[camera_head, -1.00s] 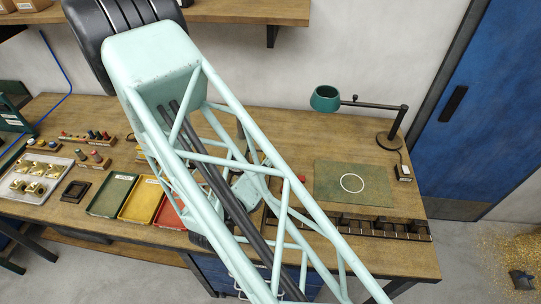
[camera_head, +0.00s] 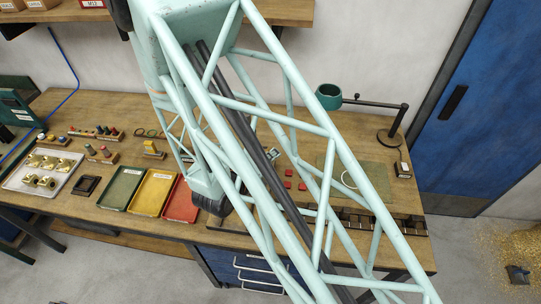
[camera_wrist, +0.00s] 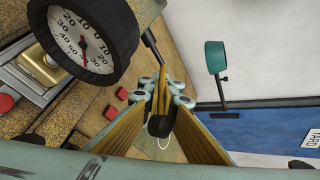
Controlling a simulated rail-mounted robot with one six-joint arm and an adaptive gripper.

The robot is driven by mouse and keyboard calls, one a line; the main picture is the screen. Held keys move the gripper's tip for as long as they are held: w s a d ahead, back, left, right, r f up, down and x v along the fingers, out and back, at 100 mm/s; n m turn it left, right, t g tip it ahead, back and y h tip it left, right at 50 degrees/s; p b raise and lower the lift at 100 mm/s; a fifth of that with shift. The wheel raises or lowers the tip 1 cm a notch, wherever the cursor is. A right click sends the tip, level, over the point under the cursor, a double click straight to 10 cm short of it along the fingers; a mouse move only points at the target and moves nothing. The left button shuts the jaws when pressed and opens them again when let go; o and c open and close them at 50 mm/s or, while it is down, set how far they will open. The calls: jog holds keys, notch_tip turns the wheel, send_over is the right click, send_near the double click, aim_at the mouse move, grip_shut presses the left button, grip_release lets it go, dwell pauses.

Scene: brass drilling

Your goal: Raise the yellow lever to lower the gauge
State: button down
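In the wrist view, a round gauge (camera_wrist: 82,38) with a white dial and black rim fills the upper left. A black rod (camera_wrist: 150,42) slants beside it towards my gripper (camera_wrist: 166,92). A narrow yellow part, which looks like the lever, lies between the fingertips, and a black knob (camera_wrist: 159,125) shows between the fingers. The tips are close together. I cannot tell whether they press on the yellow part. In the head view, my arm hides the gripper, and the gauge and lever cannot be made out.
Green (camera_head: 121,188), yellow (camera_head: 152,193) and red (camera_head: 181,203) trays lie on the wooden bench (camera_head: 75,211). A teal lamp (camera_head: 329,96) stands at the back right. A metal tray (camera_head: 68,178) with brass parts is at left.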

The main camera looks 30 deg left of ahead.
jog(key=shift+r, duration=0.15)
dwell(0.5)
jog(key=c, duration=3.4)
grip_release()
jog(key=shift+o, duration=1.3)
jog(key=shift+s, duration=0.1)
jog(key=shift+o, duration=1.3)
jog(key=v, duration=1.2)
